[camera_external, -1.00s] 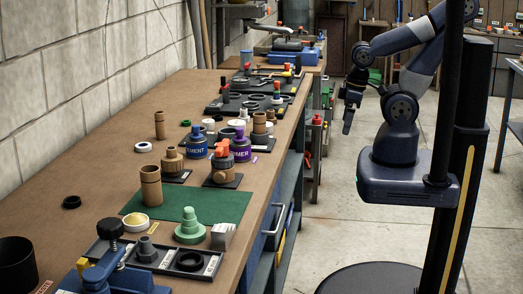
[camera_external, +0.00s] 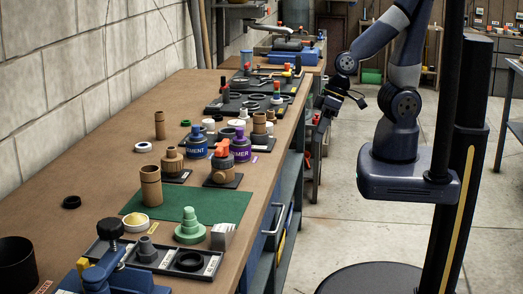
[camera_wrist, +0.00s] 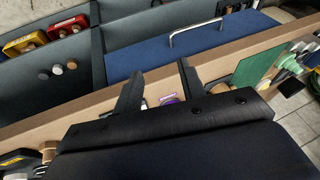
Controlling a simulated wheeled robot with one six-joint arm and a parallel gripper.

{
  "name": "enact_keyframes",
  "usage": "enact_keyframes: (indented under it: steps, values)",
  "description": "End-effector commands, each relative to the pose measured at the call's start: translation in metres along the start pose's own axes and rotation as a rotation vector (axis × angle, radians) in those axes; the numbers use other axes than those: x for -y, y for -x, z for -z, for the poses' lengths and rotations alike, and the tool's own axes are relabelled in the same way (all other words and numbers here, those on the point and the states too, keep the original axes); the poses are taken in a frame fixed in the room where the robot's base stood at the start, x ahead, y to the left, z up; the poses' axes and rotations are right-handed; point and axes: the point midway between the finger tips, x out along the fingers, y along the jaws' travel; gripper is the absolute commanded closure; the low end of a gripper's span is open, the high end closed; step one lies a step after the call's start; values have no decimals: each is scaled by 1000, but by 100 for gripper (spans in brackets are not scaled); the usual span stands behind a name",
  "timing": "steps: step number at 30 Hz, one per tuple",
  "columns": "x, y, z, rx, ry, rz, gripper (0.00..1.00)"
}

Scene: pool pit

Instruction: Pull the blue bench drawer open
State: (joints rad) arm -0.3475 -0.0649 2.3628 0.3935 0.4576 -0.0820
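The blue bench drawer (camera_wrist: 155,54) shows in the wrist view as a wide blue front beyond the bench edge. Its pale bar handle (camera_wrist: 197,30) stands out from that front. In the external view the same handle (camera_external: 275,219) is on the bench side, and the drawer looks shut. My gripper (camera_wrist: 160,80) has its two dark fingers spread, with nothing between them. The fingers lie short of the handle in the picture, apart from it. In the external view my gripper (camera_external: 323,118) is small and dark beside the far part of the bench.
The wooden bench top (camera_external: 110,205) carries bottles, fittings and a green mat (camera_external: 225,206). A green mat also shows in the wrist view (camera_wrist: 256,62). Red and yellow bins (camera_wrist: 25,43) sit on a shelf beside the drawer.

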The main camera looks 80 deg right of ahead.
Motion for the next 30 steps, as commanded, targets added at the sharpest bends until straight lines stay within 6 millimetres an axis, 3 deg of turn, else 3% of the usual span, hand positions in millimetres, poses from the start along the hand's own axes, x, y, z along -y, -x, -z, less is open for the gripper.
enact_keyframes:
  steps: [1, 6, 12, 14, 19, 30]
  values:
    - [16, -10, 5, -8, 2, 24, 65]
    - [57, -45, 21, -85, -27, 55, 79]
    - [84, -86, 20, -180, -54, -13, 96]
    - [87, -97, 16, -212, -54, -53, 100]
    - [86, -119, 2, -305, -34, -186, 100]
    - [73, -134, -8, -398, -2, -315, 100]
